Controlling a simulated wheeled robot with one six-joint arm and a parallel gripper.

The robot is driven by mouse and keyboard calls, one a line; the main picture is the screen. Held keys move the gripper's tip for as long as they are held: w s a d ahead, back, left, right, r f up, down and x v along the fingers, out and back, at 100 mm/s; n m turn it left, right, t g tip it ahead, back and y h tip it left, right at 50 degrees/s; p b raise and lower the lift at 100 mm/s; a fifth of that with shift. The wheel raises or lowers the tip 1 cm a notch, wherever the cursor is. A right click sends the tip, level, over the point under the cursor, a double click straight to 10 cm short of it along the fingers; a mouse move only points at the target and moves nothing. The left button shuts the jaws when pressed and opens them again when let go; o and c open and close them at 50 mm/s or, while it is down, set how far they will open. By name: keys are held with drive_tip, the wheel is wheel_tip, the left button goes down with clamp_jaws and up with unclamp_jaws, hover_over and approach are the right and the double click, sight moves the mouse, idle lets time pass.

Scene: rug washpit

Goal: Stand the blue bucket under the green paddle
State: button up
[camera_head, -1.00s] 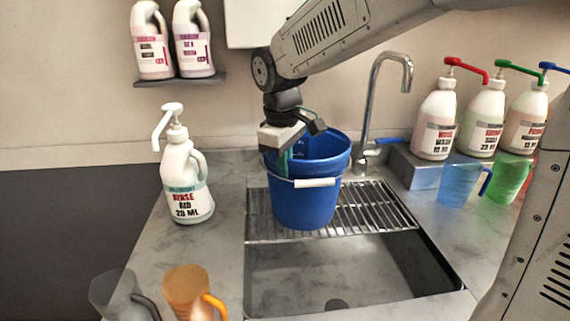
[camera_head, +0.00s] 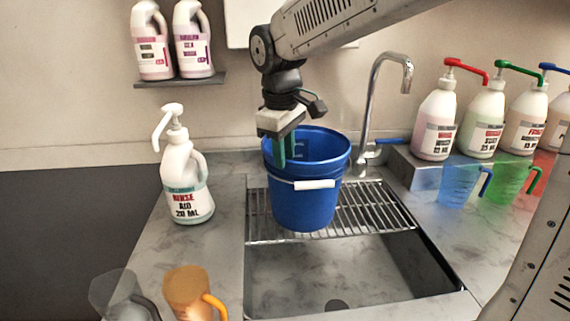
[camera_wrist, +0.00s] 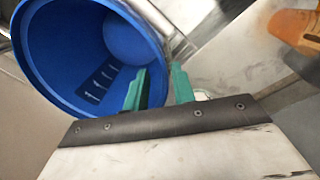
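The blue bucket (camera_head: 305,205) stands upright on the wire rack (camera_head: 375,212) over the sink, its white handle grip hanging at the front. In the wrist view the bucket (camera_wrist: 60,60) shows its open mouth and empty-looking inside. My gripper (camera_head: 286,155) is over the bucket's left rim. In the wrist view my gripper (camera_wrist: 160,88) has its green fingers apart, one over the inside and one outside the rim, with a gap. A green paddle (camera_head: 520,67) tops a white pump bottle (camera_head: 484,120) at the right, well away from the bucket.
A chrome tap (camera_head: 372,95) rises behind the bucket. Red and blue paddle bottles flank the green one, with blue (camera_head: 458,184) and green (camera_head: 503,180) jugs in front. A rinse bottle (camera_head: 186,180) stands left; an orange jug (camera_head: 188,290) is front left.

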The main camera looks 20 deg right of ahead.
wheel_tip(320, 180, up, 9)
drive_tip(key=shift+s+a+f, duration=0.2)
drive_tip(key=shift+s+a, duration=0.05)
drive_tip(key=shift+s, duration=0.1)
drive_tip(key=s+d+f+m, duration=0.3)
drive_tip(key=s+f, duration=0.1)
drive_tip(key=s, duration=0.4)
drive_tip(key=s+d+f+m, duration=0.2)
drive_tip(key=s+d+f, duration=0.1)
drive_tip(key=s, duration=0.5)
drive_tip(key=s+d+f+m, duration=0.3)
drive_tip(key=s+d+f, duration=0.1)
drive_tip(key=s, duration=0.5)
drive_tip(key=shift+f+m+t+y, duration=0.3)
drive_tip(key=shift+f+t+y, duration=0.1)
